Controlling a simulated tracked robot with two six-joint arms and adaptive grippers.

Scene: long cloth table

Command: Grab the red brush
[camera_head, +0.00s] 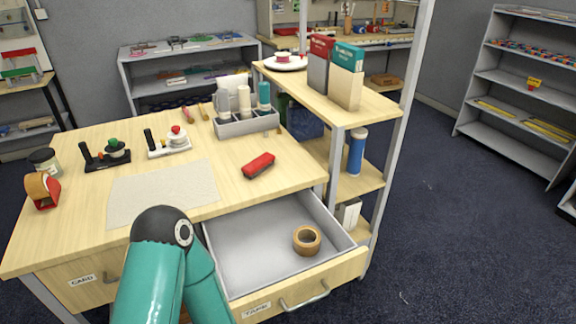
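The likely red brush (258,165) is a small red block with a dark underside. It lies on the wooden desk top near its front right edge, beside the grey mat and behind the open drawer. I cannot make out its bristles. A bent teal arm of mine rises at the bottom, left of the open drawer. Neither of my grippers shows in the head view, so I cannot tell how they stand.
The open drawer (240,251) juts out in front, with a tape roll (307,240) inside. A grey mat (163,193) lies on the desk. A grey organizer (247,122) stands behind the brush. A shelf unit (345,116) stands at right. The desk around the brush is clear.

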